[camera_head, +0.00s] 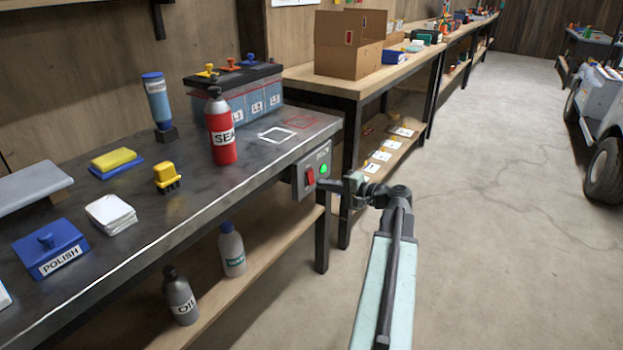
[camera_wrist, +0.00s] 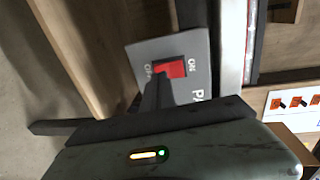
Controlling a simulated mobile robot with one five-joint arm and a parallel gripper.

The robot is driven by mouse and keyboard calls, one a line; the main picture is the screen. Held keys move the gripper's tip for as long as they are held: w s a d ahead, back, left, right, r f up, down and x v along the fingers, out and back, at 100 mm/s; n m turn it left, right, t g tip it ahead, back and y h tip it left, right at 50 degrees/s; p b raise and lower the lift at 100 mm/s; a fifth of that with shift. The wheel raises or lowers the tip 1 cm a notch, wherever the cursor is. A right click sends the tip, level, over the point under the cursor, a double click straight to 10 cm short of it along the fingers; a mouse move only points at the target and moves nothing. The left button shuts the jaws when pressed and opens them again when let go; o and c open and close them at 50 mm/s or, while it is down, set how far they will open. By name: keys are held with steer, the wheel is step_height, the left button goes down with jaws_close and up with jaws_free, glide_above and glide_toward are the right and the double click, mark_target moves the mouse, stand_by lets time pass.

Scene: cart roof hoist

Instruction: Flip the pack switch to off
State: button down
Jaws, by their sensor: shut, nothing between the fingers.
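The pack switch box (camera_head: 299,186) is a grey box on the front right corner of the dark workbench. It carries a red rocker switch (camera_head: 310,178) and a lit green lamp (camera_head: 323,169). In the wrist view, the red rocker (camera_wrist: 172,67) sits on the grey box face (camera_wrist: 143,52), with small white lettering on two sides of it. My gripper (camera_head: 326,184) is shut and empty right in front of the box. In the wrist view, my fingers (camera_wrist: 158,88) overlap the rocker's lower left part; I cannot tell whether they touch it. The lamp is hidden there.
The dark workbench (camera_head: 220,190) holds a red bottle (camera_head: 221,135), a battery pack (camera_head: 252,100) and a yellow connector (camera_head: 167,177). A wooden bench (camera_head: 305,77) stands behind. The concrete floor on the right is clear up to a wheeled cart (camera_head: 600,110).

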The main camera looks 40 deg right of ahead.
steer(key=shift+x, duration=1.05)
stand_by(0.4)
steer(key=v, duration=0.7)
steer(key=shift+p, duration=0.4)
stand_by(0.5)
